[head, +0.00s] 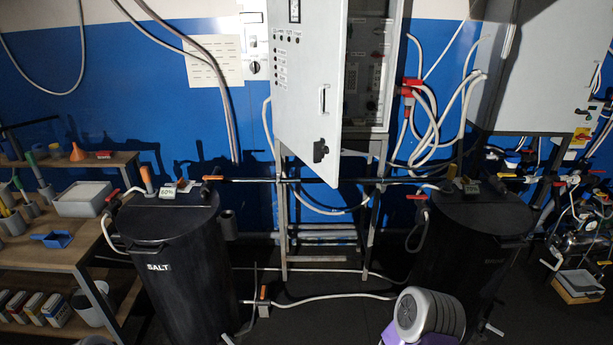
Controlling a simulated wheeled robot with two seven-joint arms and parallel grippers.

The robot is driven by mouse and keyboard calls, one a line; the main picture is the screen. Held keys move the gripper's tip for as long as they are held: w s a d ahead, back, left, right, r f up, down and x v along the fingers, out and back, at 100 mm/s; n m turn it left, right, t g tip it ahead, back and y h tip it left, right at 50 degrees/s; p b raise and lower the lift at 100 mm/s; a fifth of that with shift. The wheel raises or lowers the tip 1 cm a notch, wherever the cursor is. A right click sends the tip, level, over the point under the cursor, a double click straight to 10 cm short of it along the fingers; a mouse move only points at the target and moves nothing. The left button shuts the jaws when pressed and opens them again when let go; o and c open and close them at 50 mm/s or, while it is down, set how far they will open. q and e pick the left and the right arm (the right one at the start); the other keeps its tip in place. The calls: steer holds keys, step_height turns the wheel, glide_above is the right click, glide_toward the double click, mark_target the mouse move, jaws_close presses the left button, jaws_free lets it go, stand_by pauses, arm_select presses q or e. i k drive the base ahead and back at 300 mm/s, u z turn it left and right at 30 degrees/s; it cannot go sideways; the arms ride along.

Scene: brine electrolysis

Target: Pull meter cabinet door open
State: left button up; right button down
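A grey cabinet (395,60) stands on a metal frame at the upper middle, its top cut off by the picture edge. Its door (305,75) stands partly open, hinged on the left, with its free right edge swung out towards me. The door carries a pale vertical handle (322,99) and a black latch (320,150) near its lower right corner. Dark instrument panels (364,70) show inside, right of the door edge. I cannot read a label naming it the meter cabinet. Neither gripper is in view.
A second grey cabinet (535,70) hangs at the upper right. Black lidded tanks stand below, one marked SALT (170,245) at left and one (470,240) at right. A dark pipe (300,181) crosses between them. A wooden shelf (40,262) is at left.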

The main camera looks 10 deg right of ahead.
mark_target(308, 38)
steer(key=z, duration=0.6)
steer(key=i, duration=0.5)
steer(key=z, duration=0.6)
steer(key=i, duration=0.8)
steer(key=u, duration=0.3)
